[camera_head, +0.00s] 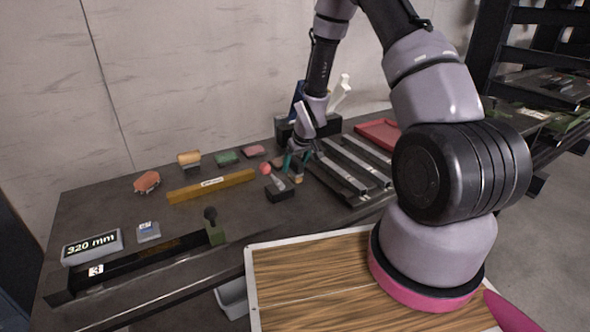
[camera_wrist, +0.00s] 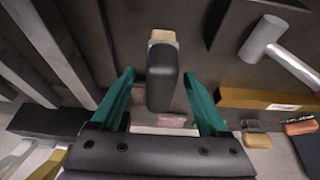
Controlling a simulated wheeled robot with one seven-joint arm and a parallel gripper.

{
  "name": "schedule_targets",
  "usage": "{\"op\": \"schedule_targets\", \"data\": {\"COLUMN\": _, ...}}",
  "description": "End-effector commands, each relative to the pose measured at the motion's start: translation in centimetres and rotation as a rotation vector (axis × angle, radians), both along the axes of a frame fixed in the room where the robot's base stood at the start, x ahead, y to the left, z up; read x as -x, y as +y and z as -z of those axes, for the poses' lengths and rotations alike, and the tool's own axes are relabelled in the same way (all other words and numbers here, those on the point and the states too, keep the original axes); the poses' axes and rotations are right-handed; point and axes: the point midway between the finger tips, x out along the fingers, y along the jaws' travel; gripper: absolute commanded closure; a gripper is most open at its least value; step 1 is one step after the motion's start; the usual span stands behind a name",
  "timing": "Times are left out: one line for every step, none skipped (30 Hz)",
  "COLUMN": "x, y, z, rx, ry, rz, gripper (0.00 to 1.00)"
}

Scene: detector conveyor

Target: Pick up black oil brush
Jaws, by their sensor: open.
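A black oil brush (camera_wrist: 162,80) with a tan end (camera_wrist: 163,36) shows in the wrist view, lined up between the two teal fingers of my gripper (camera_wrist: 159,74). The fingers are apart, with a gap on each side of the brush. I cannot tell how far below the fingertips it lies. In the head view my gripper (camera_head: 298,160) points down over the work table. There the tan end (camera_head: 298,179) shows just below the fingers, and the fingers hide most of the brush.
A yellow bar (camera_head: 211,186) lies further left, with several coloured brushes behind. Grey rails (camera_head: 345,168) lie close at the right. A black holder (camera_head: 327,127) stands behind.

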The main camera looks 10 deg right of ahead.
Motion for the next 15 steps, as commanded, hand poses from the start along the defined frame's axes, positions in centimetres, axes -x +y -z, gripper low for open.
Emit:
{"op": "schedule_targets", "data": {"x": -0.08, "y": 0.04, "z": 0.24, "rx": 0.0, "ry": 0.0, "rz": 0.0, "gripper": 0.22}}
{"op": "schedule_targets", "data": {"x": -0.1, "y": 0.04, "z": 0.29, "rx": 0.0, "ry": 0.0, "rz": 0.0, "gripper": 0.22}}
{"op": "schedule_targets", "data": {"x": -0.12, "y": 0.05, "z": 0.3, "rx": 0.0, "ry": 0.0, "rz": 0.0, "gripper": 0.22}}
{"op": "schedule_targets", "data": {"x": -0.13, "y": 0.04, "z": 0.29, "rx": 0.0, "ry": 0.0, "rz": 0.0, "gripper": 0.22}}
{"op": "schedule_targets", "data": {"x": -0.12, "y": 0.04, "z": 0.27, "rx": 0.0, "ry": 0.0, "rz": 0.0, "gripper": 0.22}}
{"op": "schedule_targets", "data": {"x": -0.11, "y": 0.02, "z": 0.27, "rx": 0.0, "ry": 0.0, "rz": 0.0, "gripper": 0.22}}
{"op": "schedule_targets", "data": {"x": -0.11, "y": 0.02, "z": 0.27, "rx": 0.0, "ry": 0.0, "rz": 0.0, "gripper": 0.22}}
{"op": "schedule_targets", "data": {"x": -0.1, "y": 0.03, "z": 0.26, "rx": 0.0, "ry": 0.0, "rz": 0.0, "gripper": 0.26}}
{"op": "schedule_targets", "data": {"x": -0.1, "y": 0.02, "z": 0.26, "rx": 0.0, "ry": 0.0, "rz": 0.0, "gripper": 0.42}}
{"op": "schedule_targets", "data": {"x": -0.1, "y": 0.02, "z": 0.26, "rx": 0.0, "ry": 0.0, "rz": 0.0, "gripper": 0.53}}
{"op": "schedule_targets", "data": {"x": -0.1, "y": 0.02, "z": 0.26, "rx": 0.0, "ry": 0.0, "rz": 0.0, "gripper": 0.65}}
{"op": "schedule_targets", "data": {"x": -0.09, "y": 0.02, "z": 0.25, "rx": 0.0, "ry": 0.0, "rz": 0.0, "gripper": 0.8}}
{"op": "schedule_targets", "data": {"x": -0.09, "y": 0.02, "z": 0.25, "rx": 0.0, "ry": 0.0, "rz": 0.0, "gripper": 0.91}}
{"op": "schedule_targets", "data": {"x": -0.09, "y": 0.02, "z": 0.25, "rx": 0.0, "ry": 0.0, "rz": 0.0, "gripper": 1.0}}
{"op": "schedule_targets", "data": {"x": -0.09, "y": 0.02, "z": 0.25, "rx": 0.0, "ry": 0.0, "rz": 0.0, "gripper": 1.0}}
